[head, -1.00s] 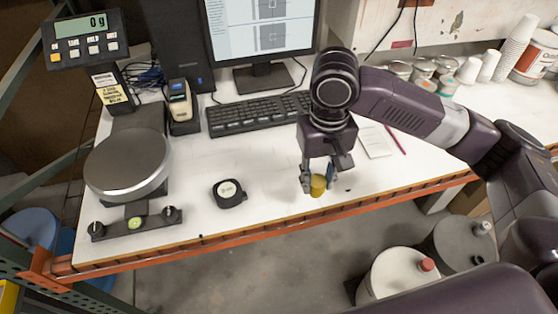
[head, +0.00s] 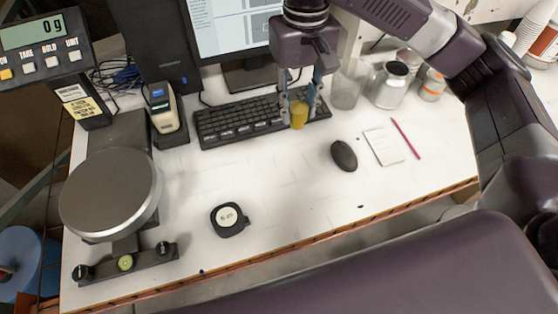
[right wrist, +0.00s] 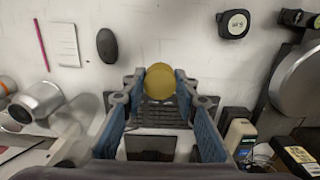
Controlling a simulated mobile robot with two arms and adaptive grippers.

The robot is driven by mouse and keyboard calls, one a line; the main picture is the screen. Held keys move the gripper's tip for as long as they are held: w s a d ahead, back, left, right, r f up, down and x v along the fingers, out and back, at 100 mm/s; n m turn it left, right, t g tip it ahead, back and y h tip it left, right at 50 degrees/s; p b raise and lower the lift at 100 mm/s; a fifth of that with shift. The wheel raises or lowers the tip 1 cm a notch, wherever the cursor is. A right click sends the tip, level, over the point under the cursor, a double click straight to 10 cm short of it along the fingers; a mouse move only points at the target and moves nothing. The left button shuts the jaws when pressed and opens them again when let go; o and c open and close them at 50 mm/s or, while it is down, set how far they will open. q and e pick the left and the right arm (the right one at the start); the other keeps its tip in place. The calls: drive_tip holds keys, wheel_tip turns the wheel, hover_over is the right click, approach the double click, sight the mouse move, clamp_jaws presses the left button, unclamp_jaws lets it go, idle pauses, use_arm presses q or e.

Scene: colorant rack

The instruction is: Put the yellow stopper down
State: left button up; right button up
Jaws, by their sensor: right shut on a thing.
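The yellow stopper (head: 299,115) is a short yellow cylinder. My right gripper (head: 300,106) is shut on it, with a blue-padded finger on either side. In the head view the stopper shows in front of the keyboard (head: 235,121), near its right end. In the right wrist view the round yellow stopper (right wrist: 160,82) sits between the fingertips, with the keyboard (right wrist: 158,115) behind it. The stopper appears to be above the table, but its exact height I cannot tell. My left gripper is not in view.
A black mouse (head: 344,155), a notepad (head: 384,146) and a pink pencil (head: 405,138) lie to the right. A glass beaker (head: 345,91) and a metal can (head: 390,86) stand behind them. A tape measure (head: 229,219) and a scale (head: 110,192) are left. The white tabletop (head: 285,185) between is clear.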

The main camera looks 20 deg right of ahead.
drive_tip(key=f, duration=1)
drive_tip(key=s+f, duration=0.1)
drive_tip(key=f, duration=0.5)
drive_tip(key=shift+p, duration=0.4)
wheel_tip(320, 180, down, 3)
drive_tip(key=shift+r, duration=0.2)
drive_tip(key=shift+w+f, duration=0.1)
drive_tip(key=shift+f, duration=0.3)
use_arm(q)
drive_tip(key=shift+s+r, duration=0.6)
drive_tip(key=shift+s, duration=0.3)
use_arm(e)
drive_tip(key=shift+f, duration=0.1)
use_arm(q)
drive_tip(key=shift+p, duration=0.3)
use_arm(e)
drive_tip(key=o, duration=0.9)
drive_tip(key=shift+f, duration=0.1)
